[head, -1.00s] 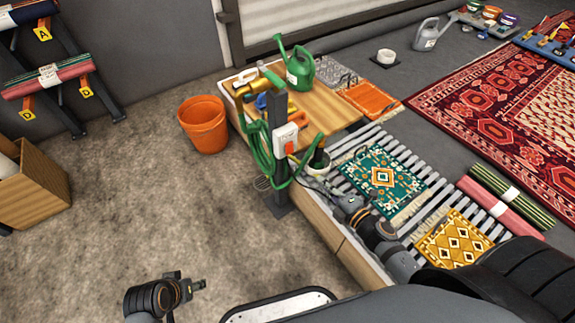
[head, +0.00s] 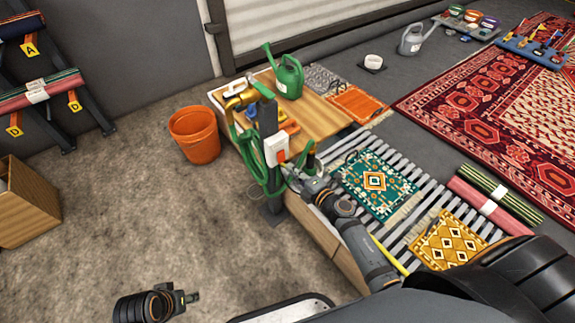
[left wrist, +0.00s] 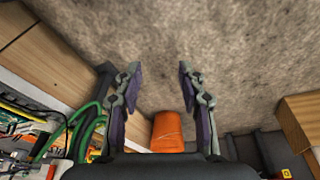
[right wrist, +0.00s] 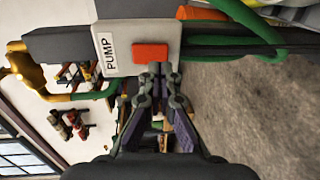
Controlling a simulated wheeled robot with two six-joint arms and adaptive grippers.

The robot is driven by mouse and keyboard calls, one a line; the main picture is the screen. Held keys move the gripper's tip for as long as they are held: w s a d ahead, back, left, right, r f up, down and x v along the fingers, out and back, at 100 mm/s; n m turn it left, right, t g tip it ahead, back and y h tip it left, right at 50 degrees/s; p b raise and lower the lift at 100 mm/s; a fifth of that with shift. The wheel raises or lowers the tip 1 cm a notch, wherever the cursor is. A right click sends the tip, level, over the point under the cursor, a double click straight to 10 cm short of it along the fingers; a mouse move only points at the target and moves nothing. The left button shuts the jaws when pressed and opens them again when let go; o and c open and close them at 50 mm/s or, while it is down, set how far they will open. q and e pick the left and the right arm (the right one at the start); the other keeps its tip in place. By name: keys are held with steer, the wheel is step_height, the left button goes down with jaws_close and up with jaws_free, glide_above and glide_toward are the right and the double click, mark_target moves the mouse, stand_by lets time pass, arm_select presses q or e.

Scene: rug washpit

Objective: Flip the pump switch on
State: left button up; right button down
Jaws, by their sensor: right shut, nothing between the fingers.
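The pump switch is a white box marked PUMP (right wrist: 113,52) with a red-orange rocker (right wrist: 151,54), fixed to a dark post (head: 268,118). In the head view the switch box (head: 275,150) faces me. My right gripper (right wrist: 160,72) is shut and empty, its tips at the lower edge of the rocker in the right wrist view; I cannot tell whether they touch it. In the head view the right gripper (head: 291,172) is just right of and below the box. Which way the rocker is tipped is unclear. My left gripper (left wrist: 159,68) is open and empty over bare floor.
A green hose (head: 244,143) hangs in loops around the post. Small rugs (head: 375,183) lie on the slatted rack at right. An orange bucket (head: 194,135) stands left; floor there is clear.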

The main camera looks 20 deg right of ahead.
mark_target(282, 161)
steer(key=shift+x, duration=1.6)
steer(key=shift+b, duration=0.3)
